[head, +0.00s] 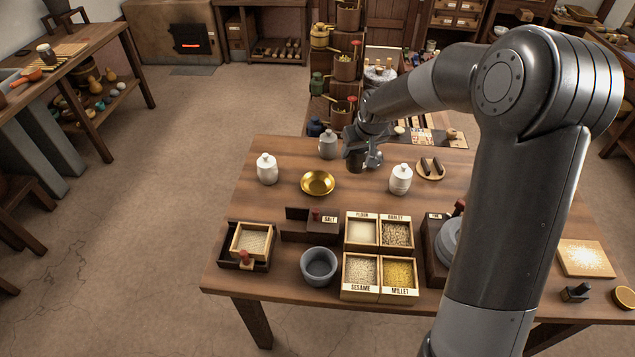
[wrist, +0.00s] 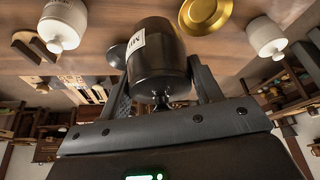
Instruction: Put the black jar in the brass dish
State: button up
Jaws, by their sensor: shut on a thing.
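The black jar (wrist: 157,55) with a pale label and a knobbed lid is between the two fingers of my gripper (wrist: 160,92) in the wrist view. My gripper is shut on it. In the head view my gripper (head: 366,150) is over the back part of the table, with the dark jar (head: 356,158) at it, partly hidden by the fingers. The brass dish (head: 318,182) lies on the table to the left and nearer, apart from the jar, and looks empty. The dish also shows at the top of the wrist view (wrist: 205,14).
A grey jar (head: 328,145) stands just left of my gripper. White jars stand left (head: 267,169) and right (head: 400,180) of the dish. Grain boxes (head: 380,254), a salt box (head: 312,224) and a grey bowl (head: 319,266) fill the front. Bare wood surrounds the dish.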

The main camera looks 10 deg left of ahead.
jog(key=shift+a+f, duration=0.3)
jog(key=shift+f, duration=0.25)
send_over(318, 187)
notch_tip(318, 187, down, 7)
jog(key=shift+w+a+f, duration=0.15)
jog(key=shift+f, duration=1.7)
jog(key=shift+f, duration=0.1)
jog(key=o, duration=1.2)
jog(key=shift+f, duration=0.1)
jog(key=v, duration=1.2)
jog(key=shift+r, duration=0.25)
